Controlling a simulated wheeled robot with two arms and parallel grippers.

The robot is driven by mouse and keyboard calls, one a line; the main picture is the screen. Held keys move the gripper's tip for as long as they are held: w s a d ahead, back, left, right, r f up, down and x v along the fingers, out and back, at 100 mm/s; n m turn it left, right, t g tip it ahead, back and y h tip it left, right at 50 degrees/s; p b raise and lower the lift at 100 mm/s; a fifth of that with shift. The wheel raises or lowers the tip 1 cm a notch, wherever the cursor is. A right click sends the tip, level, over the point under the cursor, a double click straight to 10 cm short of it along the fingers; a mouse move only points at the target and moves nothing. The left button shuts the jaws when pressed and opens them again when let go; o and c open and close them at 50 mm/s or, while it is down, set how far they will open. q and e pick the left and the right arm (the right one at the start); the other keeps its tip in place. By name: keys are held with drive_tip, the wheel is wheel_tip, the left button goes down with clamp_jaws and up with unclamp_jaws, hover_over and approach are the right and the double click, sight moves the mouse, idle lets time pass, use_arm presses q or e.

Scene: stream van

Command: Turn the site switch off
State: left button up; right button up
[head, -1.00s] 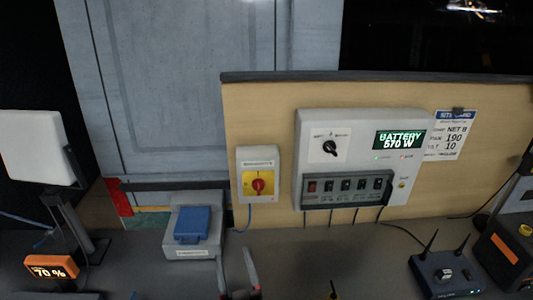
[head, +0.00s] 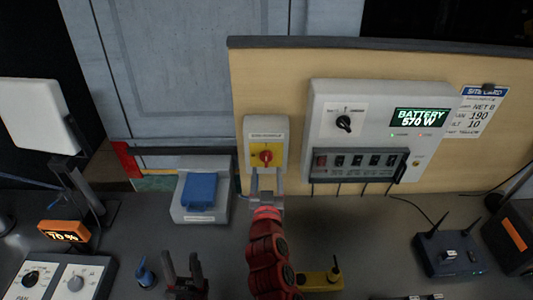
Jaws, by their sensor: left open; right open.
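A grey switch box (head: 250,128) with a yellow plate and a red rotary knob (head: 266,157) is fixed to the wooden panel. Its small label is too blurred to read. My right gripper (head: 266,178) is open, just below the red knob in the picture, its fingers pointing up at the box's lower part. I cannot tell whether it touches the box. It hides part of the box's lower edge. My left gripper (head: 183,266) is open and empty, low in the picture over the counter.
Right of the switch box, a grey panel (head: 372,92) shows "BATTERY 570 W" above a row of small switches. A grey box with a blue lid (head: 201,190) stands to the left. A router (head: 447,254) stands at the right, a two-knob controller (head: 60,278) at lower left.

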sight(266, 157)
drive_tip(key=w+p, duration=0.1)
drive_tip(key=w, duration=0.4)
drive_tip(key=shift+w+r+p, duration=0.15)
drive_tip(key=shift+p, duration=0.15)
drive_tip(key=shift+w, duration=0.4)
clamp_jaws()
drive_tip(key=shift+f, duration=0.2)
